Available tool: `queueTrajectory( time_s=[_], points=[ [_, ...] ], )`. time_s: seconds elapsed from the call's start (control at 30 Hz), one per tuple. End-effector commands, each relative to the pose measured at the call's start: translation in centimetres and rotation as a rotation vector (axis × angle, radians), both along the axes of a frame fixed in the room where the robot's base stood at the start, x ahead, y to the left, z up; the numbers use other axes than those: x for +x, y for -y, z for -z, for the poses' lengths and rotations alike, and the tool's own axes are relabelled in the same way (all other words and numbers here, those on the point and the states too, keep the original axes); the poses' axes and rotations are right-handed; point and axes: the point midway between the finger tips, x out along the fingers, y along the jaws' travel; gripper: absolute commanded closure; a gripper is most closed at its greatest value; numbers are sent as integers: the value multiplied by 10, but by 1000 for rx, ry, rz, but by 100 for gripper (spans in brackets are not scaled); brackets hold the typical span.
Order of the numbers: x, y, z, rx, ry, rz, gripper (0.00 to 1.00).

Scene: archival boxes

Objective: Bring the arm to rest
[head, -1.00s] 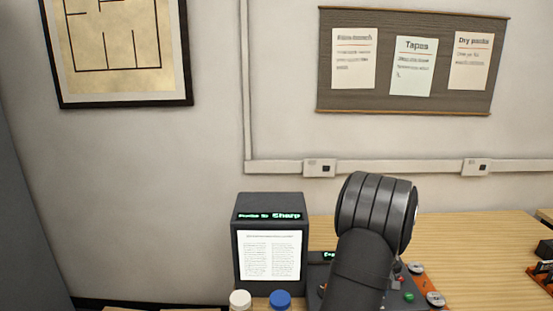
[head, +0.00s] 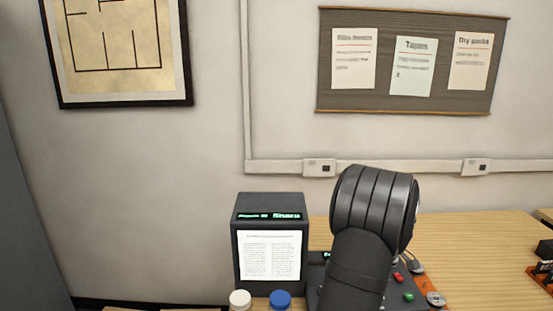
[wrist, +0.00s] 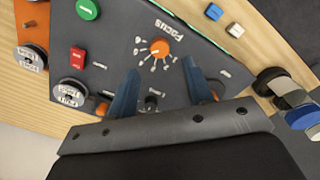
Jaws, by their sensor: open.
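My gripper (wrist: 162,88) shows in the wrist view, its two blue fingers apart with nothing between them. It is over a dark control panel (wrist: 118,40) with an orange focus knob (wrist: 159,47), a green button (wrist: 88,9) and a red switch (wrist: 78,59). In the head view my dark arm rises in front of the panel and hides much of it, and the gripper is out of view there. I cannot tell whether the fingertips touch the panel.
A dark box with a lit page screen (head: 269,255) stands left of my arm. A white-capped bottle (head: 240,299) and a blue-capped bottle (head: 280,299) stand before it. The wooden desk (head: 470,240) is mostly clear to the right. A notice board (head: 362,98) hangs behind.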

Motion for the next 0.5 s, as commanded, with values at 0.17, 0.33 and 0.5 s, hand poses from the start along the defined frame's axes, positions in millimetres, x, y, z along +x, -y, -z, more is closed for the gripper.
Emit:
queueTrajectory(
  time_s=[0.17,0.33,0.5],
  points=[
    [1,0,-37,-1,3,1,53],
    [0,0,-64,-1,1,1,53],
    [0,0,-80,-1,1,2,53]
  ],
)
